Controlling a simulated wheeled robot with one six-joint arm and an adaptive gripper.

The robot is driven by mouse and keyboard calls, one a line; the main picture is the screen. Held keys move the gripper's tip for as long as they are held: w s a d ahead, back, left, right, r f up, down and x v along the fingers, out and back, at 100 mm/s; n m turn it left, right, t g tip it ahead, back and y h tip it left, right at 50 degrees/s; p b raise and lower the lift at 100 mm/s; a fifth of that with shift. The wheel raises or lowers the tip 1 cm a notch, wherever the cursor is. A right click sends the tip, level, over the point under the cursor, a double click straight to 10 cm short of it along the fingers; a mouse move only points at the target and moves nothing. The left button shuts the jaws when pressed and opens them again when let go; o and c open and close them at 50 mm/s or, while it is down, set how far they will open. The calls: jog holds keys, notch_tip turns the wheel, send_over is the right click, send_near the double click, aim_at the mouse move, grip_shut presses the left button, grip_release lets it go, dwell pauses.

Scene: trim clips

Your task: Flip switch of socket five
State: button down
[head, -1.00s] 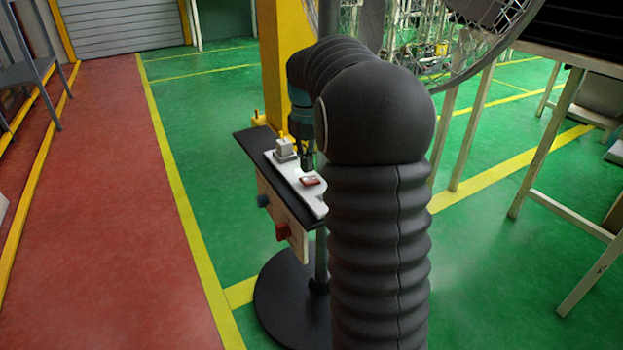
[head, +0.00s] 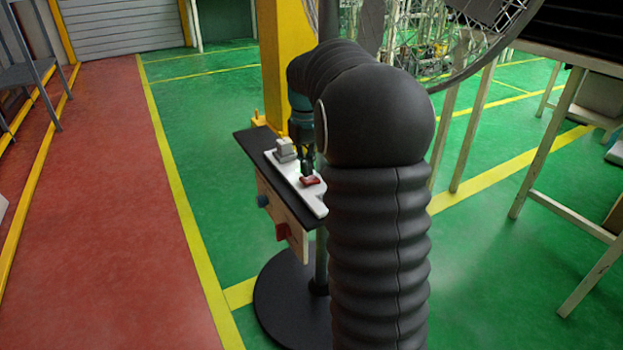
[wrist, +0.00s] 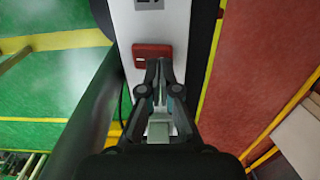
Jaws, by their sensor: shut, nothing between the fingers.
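A white socket strip (head: 318,200) lies on a narrow dark tabletop (head: 243,138) in the head view. A red rocker switch (head: 311,181) sits on the strip; it also shows in the wrist view (wrist: 150,50). My gripper (head: 307,171) points down at the switch, shut and empty. In the wrist view its fingertips (wrist: 160,64) meet the near edge of the red switch. I cannot tell whether they press on it or which way the rocker is tilted. No socket number is readable. My arm hides the right end of the strip.
A grey block (head: 285,149) stands on the strip just left of my gripper. A panel with blue and red knobs (head: 283,231) hangs at the table's front. A yellow column (head: 286,50) rises behind. Open floor lies left.

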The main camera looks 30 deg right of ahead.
aim_at(307, 179)
jog(key=shift+f+b, duration=0.45)
jog(key=shift+f, duration=0.45)
dwell(0.4)
jog(key=shift+r, duration=0.1)
notch_tip(307, 179, up, 7)
jog(key=p, duration=0.6)
jog(key=shift+p, duration=0.3)
dwell(0.5)
